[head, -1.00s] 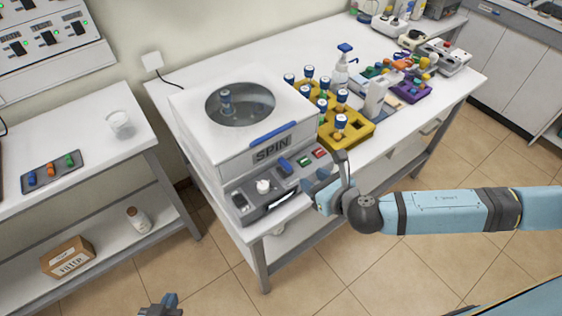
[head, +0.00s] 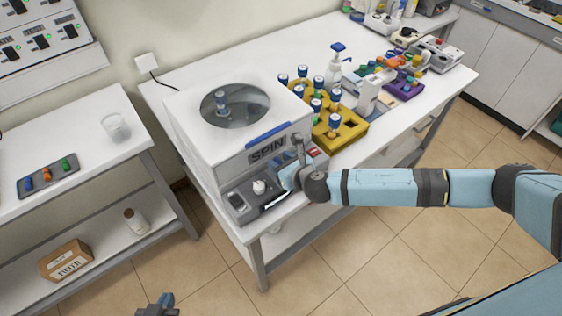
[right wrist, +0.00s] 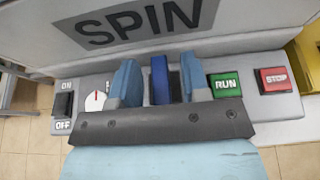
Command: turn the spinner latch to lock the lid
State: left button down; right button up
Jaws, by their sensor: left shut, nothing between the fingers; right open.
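The white spinner (head: 200,135) has a closed lid with a round window (head: 236,104) and a blue strip (head: 268,136) on its front edge. Its blue latch (right wrist: 159,80) stands upright on the front panel, between the white knob (right wrist: 97,102) and the green RUN button (right wrist: 226,86). My right gripper (head: 288,180) is open over the panel. In the right wrist view its two fingers straddle the latch, with a gap on each side. The gripper hides the latch in the head view. My left gripper (head: 157,306) is shut and empty at the bottom edge, away from the spinner.
A red STOP button (right wrist: 273,79) and a black ON/OFF switch (right wrist: 63,104) flank the panel controls. A yellow rack (head: 350,134) with blue-capped vials stands right of the spinner. A side table (head: 95,150) is at left; open floor lies in front.

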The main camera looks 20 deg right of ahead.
jog(key=shift+c, duration=0.4)
grip_shut()
